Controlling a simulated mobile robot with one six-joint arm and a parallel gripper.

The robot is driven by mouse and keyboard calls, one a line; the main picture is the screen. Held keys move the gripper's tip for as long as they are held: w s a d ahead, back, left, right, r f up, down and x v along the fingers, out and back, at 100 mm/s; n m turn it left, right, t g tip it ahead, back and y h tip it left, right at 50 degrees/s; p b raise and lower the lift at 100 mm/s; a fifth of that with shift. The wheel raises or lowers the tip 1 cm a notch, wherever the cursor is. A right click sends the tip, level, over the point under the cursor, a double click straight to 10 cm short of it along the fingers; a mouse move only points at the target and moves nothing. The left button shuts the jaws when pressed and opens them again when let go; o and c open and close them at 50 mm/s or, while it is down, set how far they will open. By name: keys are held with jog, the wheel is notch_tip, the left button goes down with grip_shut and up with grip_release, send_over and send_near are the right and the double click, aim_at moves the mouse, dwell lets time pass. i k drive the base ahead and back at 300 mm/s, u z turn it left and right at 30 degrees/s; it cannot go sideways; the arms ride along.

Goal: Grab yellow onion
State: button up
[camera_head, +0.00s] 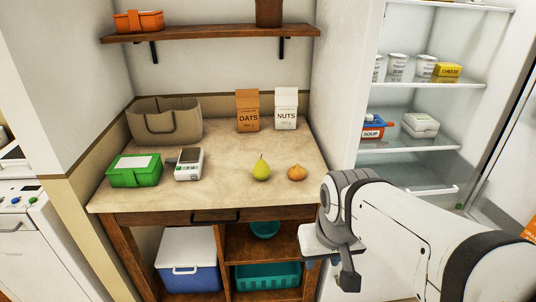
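The yellow onion (296,173) is small, round and orange-brown. It sits on the beige counter (230,190) toward the right end, just right of a green pear (261,169). My gripper (345,280) is at the lower right, in front of and below the counter top, apart from the onion. It points down, and its fingertips are too small and dark to tell whether they are open or shut. I see nothing held in it.
A green box (135,171), a scale (189,164) and a fabric basket (166,122) stand on the left of the counter. Oats (248,111) and nuts (286,109) packages stand at the back. A wooden shelf (210,33) hangs above. Open white shelving (425,85) is at right.

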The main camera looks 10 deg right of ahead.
aim_at(297, 172)
jog(key=z, duration=0.15)
jog(key=i, duration=0.85)
jog(key=u, duration=0.05)
